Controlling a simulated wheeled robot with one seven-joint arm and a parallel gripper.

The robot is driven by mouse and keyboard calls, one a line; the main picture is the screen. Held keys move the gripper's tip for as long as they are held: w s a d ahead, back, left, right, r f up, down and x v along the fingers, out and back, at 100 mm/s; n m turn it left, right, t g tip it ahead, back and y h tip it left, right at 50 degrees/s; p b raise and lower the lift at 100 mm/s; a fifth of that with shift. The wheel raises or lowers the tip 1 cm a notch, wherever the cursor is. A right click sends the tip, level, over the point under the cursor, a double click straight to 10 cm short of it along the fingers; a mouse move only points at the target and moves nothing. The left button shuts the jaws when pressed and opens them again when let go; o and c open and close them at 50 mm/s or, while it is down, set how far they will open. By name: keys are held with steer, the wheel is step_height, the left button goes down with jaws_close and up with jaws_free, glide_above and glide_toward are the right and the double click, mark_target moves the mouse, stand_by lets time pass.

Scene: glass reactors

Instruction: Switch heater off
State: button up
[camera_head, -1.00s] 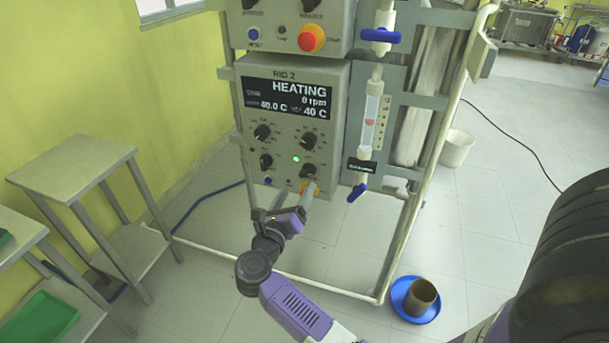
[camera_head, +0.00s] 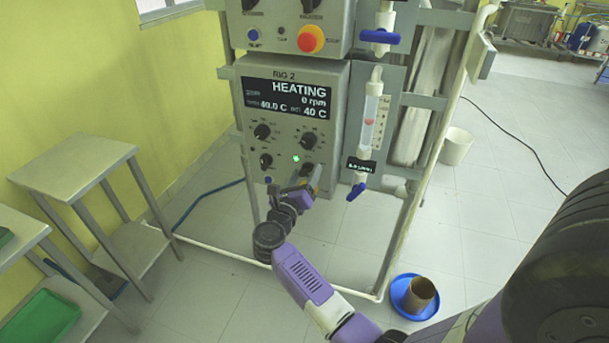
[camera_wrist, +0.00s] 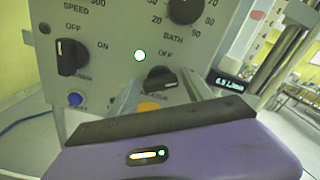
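The black heater knob (camera_wrist: 161,80) sits low on the right of the rig's lower control panel (camera_head: 255,142). Its ridge lies near horizontal in the wrist view, with the label OFF above it. The knob also shows partly behind my fingers in the head view (camera_head: 307,168). My gripper (camera_wrist: 164,92) is open, with one finger on each side of the knob; contact cannot be told. A green lamp (camera_wrist: 140,56) beside the knob is lit. The display (camera_head: 288,98) reads HEATING, 0 rpm, 40.0 C and 40 C.
Another black knob (camera_wrist: 70,57) and a blue button (camera_wrist: 75,99) are left of the gripper. An orange-yellow part (camera_wrist: 148,107) shows below the heater knob. A blue-handled valve (camera_head: 357,190) hangs right of the panel. A steel table (camera_head: 72,168) stands at left.

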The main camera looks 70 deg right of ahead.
steer(key=c, duration=1)
steer(key=shift+n+p, duration=0.4)
steer(key=shift+r+n+p, duration=0.15)
steer(key=shift+n+p, duration=0.35)
steer(key=shift+p, duration=0.05)
steer(key=n+p, duration=0.2)
steer(key=n, duration=0.1)
steer(key=shift+w+p, duration=0.1)
steer(key=shift+p, duration=0.3)
steer(key=n+p, duration=0.3)
steer(key=n, duration=0.1)
steer(key=shift+n, duration=0.4)
steer(key=shift+f+n+p, duration=0.3)
steer(key=shift+n+p, duration=0.4)
steer(key=shift+n, duration=0.5)
